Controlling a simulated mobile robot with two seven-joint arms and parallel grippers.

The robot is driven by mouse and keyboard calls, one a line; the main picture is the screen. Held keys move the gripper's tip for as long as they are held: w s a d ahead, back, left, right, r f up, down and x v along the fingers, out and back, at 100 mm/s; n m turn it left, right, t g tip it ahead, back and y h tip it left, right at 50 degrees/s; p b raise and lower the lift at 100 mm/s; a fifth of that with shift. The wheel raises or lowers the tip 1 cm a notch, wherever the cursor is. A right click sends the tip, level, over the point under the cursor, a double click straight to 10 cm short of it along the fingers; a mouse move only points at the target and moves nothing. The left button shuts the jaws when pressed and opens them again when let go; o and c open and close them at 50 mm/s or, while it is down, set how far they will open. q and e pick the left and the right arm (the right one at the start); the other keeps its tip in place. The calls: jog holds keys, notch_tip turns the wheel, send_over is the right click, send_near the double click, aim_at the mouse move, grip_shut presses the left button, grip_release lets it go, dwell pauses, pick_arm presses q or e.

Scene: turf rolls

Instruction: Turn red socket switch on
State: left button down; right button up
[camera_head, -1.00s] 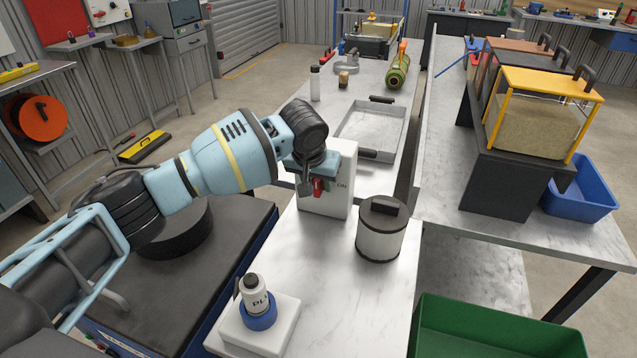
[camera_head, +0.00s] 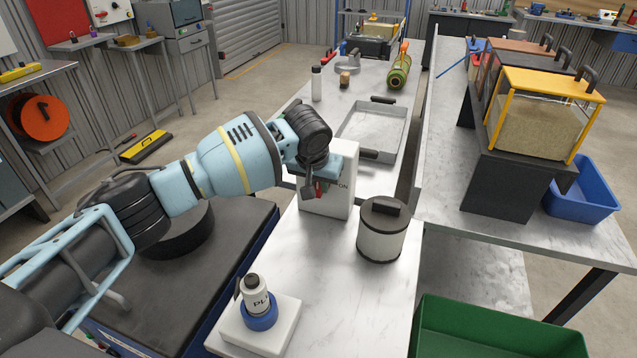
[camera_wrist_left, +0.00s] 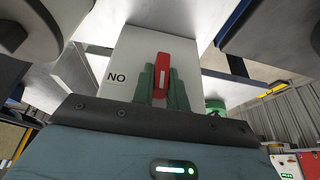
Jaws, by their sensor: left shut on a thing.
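The white socket box (camera_head: 342,200) stands on the light bench, with an "ON" mark on its face beside my gripper. Its red switch lever (camera_wrist_left: 163,72) shows in the wrist view between my two green fingertips, and only a sliver of it (camera_head: 322,188) shows in the head view. My left gripper (camera_head: 313,189) is at the front of the box, with its fingers shut on the red lever (camera_wrist_left: 162,92). The box also shows in the wrist view (camera_wrist_left: 125,50), where the mark appears upside down. My right gripper is out of view.
A dark-lidded canister (camera_head: 381,240) stands just right of the box. A plug (camera_head: 258,303) sits on a white base (camera_head: 262,335) at the bench front. A metal tray (camera_head: 355,150) lies behind. A green bin (camera_head: 490,335) is at front right.

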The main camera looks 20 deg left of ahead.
pick_arm(q)
jog(key=shift+d+r+y+p, duration=0.15)
jog(key=shift+y+p, duration=0.3)
jog(key=shift+y, duration=0.1)
jog(key=shift+d+r+y+p, duration=0.1)
jog(key=shift+r+y+p, duration=0.05)
jog(key=shift+y+p, duration=0.35)
jog(key=shift+f+m+y, duration=0.1)
jog(key=shift+m+y, duration=0.15)
jog(key=shift+m, duration=0.05)
jog(key=shift+y, duration=0.4)
jog(key=shift+d+f+m+y+p, duration=0.1)
jog(key=shift+f+m+y+p, duration=0.1)
jog(key=shift+y, duration=0.55)
jog(key=shift+d+f+m+y+p, duration=0.1)
jog(key=shift+f+m+y+p, duration=0.1)
jog(key=shift+y, duration=0.55)
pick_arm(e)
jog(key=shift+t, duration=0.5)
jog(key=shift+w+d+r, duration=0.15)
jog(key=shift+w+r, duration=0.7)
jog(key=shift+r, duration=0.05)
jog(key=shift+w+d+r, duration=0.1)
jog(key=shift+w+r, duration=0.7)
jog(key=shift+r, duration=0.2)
pick_arm(q)
jog(key=c, duration=1.4)
grip_release()
jog(key=shift+a, duration=0.1)
jog(key=shift+r, duration=0.1)
